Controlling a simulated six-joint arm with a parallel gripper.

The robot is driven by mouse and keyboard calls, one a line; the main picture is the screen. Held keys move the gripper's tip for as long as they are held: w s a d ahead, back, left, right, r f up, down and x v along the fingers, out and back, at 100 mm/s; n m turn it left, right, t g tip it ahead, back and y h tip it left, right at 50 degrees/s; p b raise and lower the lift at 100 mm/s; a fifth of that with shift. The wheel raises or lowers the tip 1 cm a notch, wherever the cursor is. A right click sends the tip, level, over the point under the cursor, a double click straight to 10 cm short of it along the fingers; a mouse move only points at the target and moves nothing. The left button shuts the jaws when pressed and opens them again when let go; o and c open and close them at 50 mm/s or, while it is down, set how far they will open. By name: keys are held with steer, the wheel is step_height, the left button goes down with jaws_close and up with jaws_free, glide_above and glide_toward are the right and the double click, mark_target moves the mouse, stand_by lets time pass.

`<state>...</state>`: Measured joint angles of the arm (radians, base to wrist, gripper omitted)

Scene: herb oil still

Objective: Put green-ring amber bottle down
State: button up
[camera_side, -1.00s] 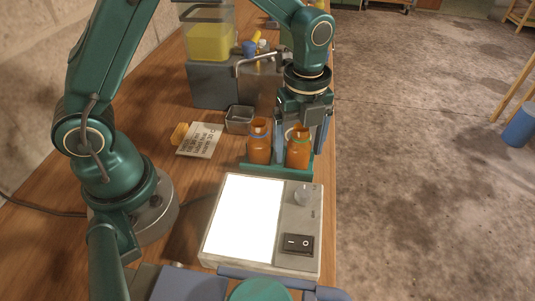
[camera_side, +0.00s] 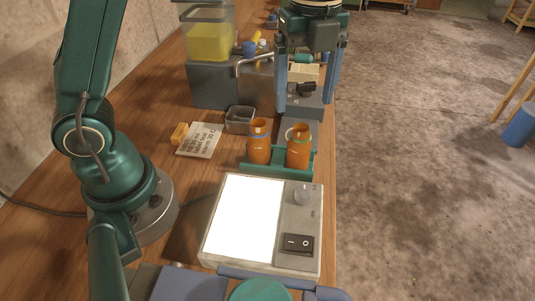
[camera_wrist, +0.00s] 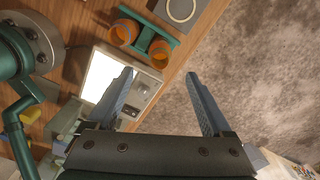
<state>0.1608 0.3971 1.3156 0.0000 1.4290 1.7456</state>
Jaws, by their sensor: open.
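The green-ring amber bottle (camera_side: 298,149) stands upright in the right place of a green two-place rack (camera_side: 277,170). A second amber bottle with a blue ring (camera_side: 258,148) stands upright beside it on the left. My gripper (camera_side: 307,105) is open and empty, raised above and behind the rack, apart from both bottles. In the wrist view its spread fingers (camera_wrist: 160,75) have nothing between them. The green-ring bottle (camera_wrist: 160,51) shows there on the floor side of the rack, but its ring colour is hard to make out.
A lit white panel box (camera_side: 244,220) with a knob and switch lies in front of the rack. A note card (camera_side: 200,140) and a small grey tin (camera_side: 239,119) are to the left. The still with yellow liquid (camera_side: 208,42) stands behind. The bench's right edge is close.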

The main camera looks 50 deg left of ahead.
steer(key=s+a+n+t, duration=0.2)
steer(key=s+n, duration=0.4)
steer(key=n, duration=0.5)
steer(key=s+a+n+t, duration=0.3)
steer(key=s+n, duration=0.4)
steer(key=n, duration=0.3)
steer(key=shift+s+n+t, duration=0.3)
steer(key=shift+n, duration=0.1)
